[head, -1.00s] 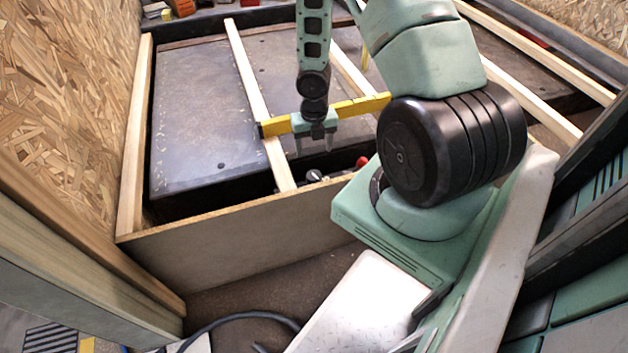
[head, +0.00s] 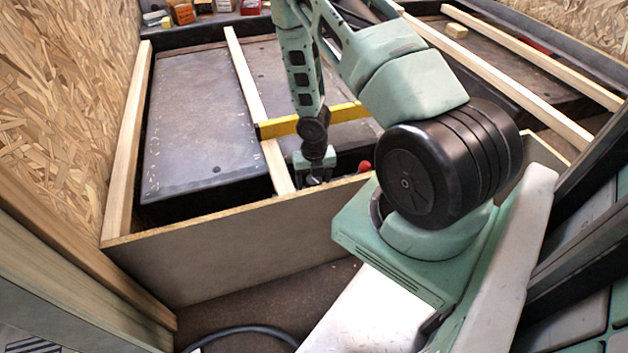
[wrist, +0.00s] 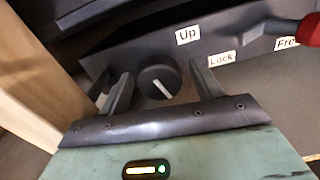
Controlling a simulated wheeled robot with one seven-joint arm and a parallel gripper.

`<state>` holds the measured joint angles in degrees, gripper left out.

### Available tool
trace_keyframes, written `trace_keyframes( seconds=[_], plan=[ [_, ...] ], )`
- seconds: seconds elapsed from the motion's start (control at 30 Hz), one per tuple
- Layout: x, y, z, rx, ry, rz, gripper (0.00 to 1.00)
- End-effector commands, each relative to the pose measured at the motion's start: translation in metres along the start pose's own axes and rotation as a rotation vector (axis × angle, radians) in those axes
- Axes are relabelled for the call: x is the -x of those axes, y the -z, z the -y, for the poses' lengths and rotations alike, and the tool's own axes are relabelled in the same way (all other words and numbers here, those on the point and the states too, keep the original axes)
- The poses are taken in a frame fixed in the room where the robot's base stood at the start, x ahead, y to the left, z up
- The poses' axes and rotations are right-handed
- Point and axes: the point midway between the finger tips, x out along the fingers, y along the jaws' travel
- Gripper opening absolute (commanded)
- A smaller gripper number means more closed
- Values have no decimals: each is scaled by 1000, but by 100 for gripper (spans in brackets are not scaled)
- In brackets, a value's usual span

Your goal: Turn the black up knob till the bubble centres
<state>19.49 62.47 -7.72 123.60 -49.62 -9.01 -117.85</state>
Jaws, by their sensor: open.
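The black knob (wrist: 158,82) has a white pointer line and sits on a dark panel, left of the "Up" label (wrist: 187,35). My gripper (wrist: 160,72) is open, with one finger on each side of the knob. Gaps show between the fingers and the knob, so it is not clamped. In the head view my gripper (head: 316,177) reaches down behind the front board and hides the knob. A yellow spirit level (head: 280,127) lies across the wooden battens; its bubble cannot be read.
A red-handled lever (wrist: 300,31) is right of the knob, near the "Lock" label (wrist: 222,58). A pale wooden batten (wrist: 38,85) stands close at the left. The front board (head: 230,240) rises in front of my gripper.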

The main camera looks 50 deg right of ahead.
Motion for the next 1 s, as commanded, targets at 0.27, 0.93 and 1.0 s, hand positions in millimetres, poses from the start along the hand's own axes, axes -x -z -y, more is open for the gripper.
trace_keyframes(
  seconds=[0.27,0.93,1.0],
  plan=[
    [0,0,0,0,0,0,20],
    [4,0,0,-252,2,-1,20],
    [4,0,0,-317,1,-1,20]
  ],
)
